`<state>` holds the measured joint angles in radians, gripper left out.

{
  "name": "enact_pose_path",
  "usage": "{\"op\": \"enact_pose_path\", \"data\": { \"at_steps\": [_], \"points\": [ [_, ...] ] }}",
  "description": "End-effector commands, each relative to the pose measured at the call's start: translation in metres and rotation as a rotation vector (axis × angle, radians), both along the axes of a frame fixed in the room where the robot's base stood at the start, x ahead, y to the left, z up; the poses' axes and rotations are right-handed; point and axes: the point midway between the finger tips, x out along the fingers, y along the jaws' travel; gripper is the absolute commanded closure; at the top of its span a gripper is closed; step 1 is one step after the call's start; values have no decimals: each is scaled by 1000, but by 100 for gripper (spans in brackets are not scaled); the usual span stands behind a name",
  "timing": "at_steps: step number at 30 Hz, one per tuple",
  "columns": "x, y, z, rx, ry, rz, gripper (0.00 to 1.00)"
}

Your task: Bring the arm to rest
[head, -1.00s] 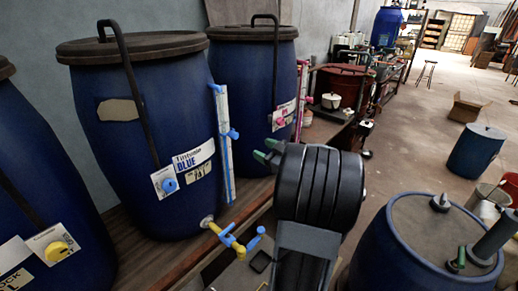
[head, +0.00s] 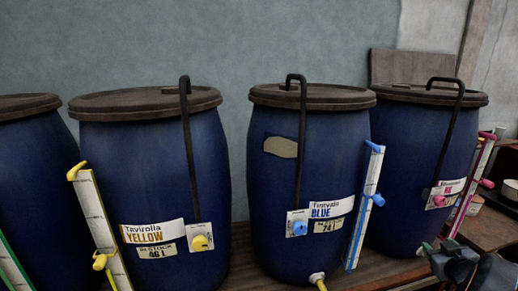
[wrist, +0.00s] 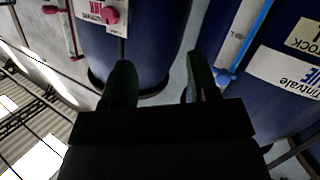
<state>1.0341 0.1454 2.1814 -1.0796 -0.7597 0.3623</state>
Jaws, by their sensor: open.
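My gripper (wrist: 155,80) shows in the wrist view with its two dark green fingers apart and nothing between them. Beyond the fingers is the blue vat with the pink fittings (wrist: 150,50). In the head view my gripper (head: 428,252) is at the lower right corner, in front of the vat with the pink fittings (head: 400,160). The rest of my arm is mostly cut off by the frame edge.
The vat labelled Tintvale Blue (head: 280,190) and the vat labelled Tavirolla Yellow (head: 140,190) stand on a wooden bench (head: 240,265). Upright gauges (head: 362,210) and taps (head: 318,280) stick out at their fronts. Another vat (head: 35,180) is at the far left.

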Motion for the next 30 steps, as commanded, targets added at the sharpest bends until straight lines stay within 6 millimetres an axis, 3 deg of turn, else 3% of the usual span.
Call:
{"op": "enact_pose_path", "data": {
  "at_steps": [3,7,11,13,18,21,24,30],
  "points": [
    [-21,-10,-16,33,164,-237,46],
    [-39,18,-30,124,358,-407,46],
    [-56,83,-41,261,561,-473,46],
    [-64,132,-44,349,672,-453,46],
    [-87,251,-40,500,880,-283,46],
    [-96,302,-32,526,916,-159,46],
    [-97,332,-21,500,890,-53,46],
    [-97,357,-9,442,863,58,46]
  ]
}}
